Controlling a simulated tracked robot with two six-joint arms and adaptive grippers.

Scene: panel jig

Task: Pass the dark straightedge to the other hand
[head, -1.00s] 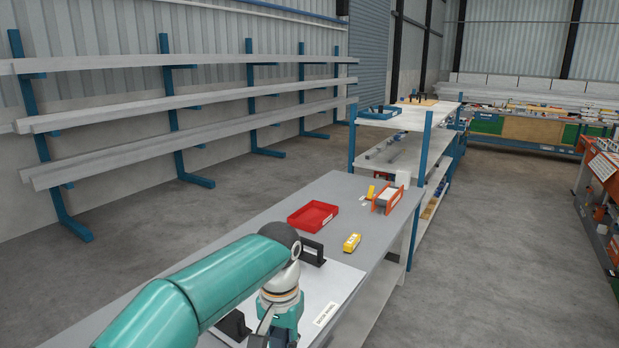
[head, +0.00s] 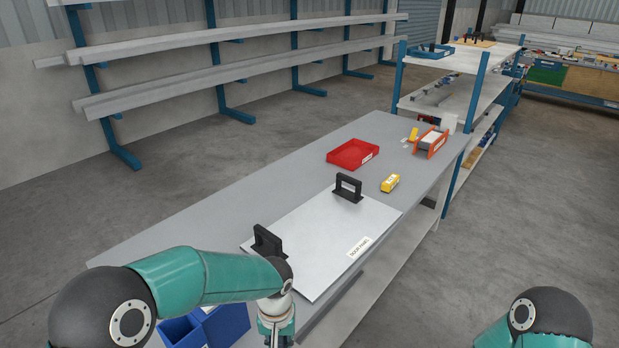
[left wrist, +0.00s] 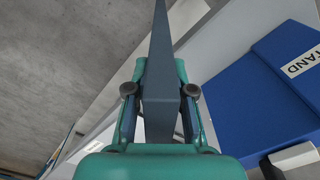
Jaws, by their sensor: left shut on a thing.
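The dark straightedge (left wrist: 158,75) is a long dark grey bar that runs up the middle of the left wrist view. My left gripper (left wrist: 160,92) is shut on it, one finger on each side. In the head view only the top of my left gripper (head: 276,325) shows at the bottom edge, beside the near long edge of the bench, and the straightedge cannot be made out there. My right arm shows only as a rounded link at the bottom right of the head view. My right gripper is not in view.
A white door panel (head: 310,245) with two black handles lies on the grey bench (head: 215,210). Beyond it are a red tray (head: 353,154), a yellow block (head: 390,183) and an orange holder (head: 431,143). A blue bin (head: 222,322) stands near my left arm; its label shows in the left wrist view (left wrist: 285,85).

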